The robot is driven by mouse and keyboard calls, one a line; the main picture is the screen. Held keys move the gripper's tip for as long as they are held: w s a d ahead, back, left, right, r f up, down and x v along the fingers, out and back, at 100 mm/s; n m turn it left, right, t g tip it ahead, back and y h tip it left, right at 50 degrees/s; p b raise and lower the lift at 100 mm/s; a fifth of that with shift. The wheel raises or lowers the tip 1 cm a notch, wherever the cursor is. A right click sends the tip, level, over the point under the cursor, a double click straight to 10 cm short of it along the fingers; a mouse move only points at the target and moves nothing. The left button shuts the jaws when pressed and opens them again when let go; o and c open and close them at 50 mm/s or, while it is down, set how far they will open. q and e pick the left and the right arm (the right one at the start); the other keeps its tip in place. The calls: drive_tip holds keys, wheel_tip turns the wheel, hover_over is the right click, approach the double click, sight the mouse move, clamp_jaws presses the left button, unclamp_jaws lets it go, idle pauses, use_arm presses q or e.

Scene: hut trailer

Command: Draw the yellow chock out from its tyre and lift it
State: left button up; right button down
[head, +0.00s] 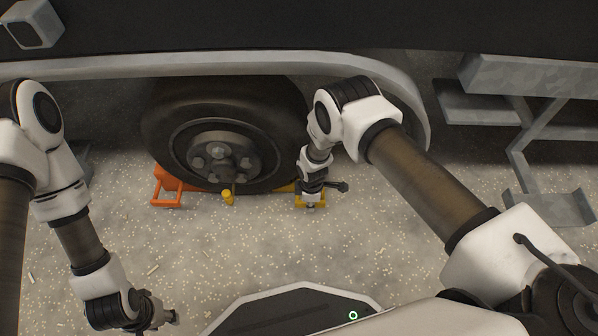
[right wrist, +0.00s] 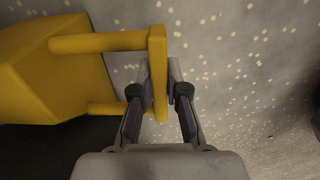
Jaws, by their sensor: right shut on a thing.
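The tyre (head: 225,130) with its bolted hub stands under the trailer's wheel arch in the head view. The yellow chock (head: 286,188) is at the tyre's lower right, mostly hidden behind my right gripper (head: 313,195). In the right wrist view the chock's wedge body (right wrist: 50,70) is at the left, with a yellow bar handle (right wrist: 158,75) standing out from it. My right gripper (right wrist: 160,100) is shut on that handle, one finger on each side. My left gripper (head: 165,318) is low at the left over the ground, away from the chock; its opening is unclear.
An orange chock (head: 168,185) with a handle sits at the tyre's lower left. A small yellow cylinder (head: 228,196) is in front of the tyre. A grey metal step (head: 555,205) stands at the right. The speckled ground in front is mostly clear.

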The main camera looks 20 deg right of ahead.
drive_tip(key=shift+s+d+r, duration=0.1)
drive_tip(key=shift+d+r, duration=0.15)
drive_tip(key=shift+d, duration=0.1)
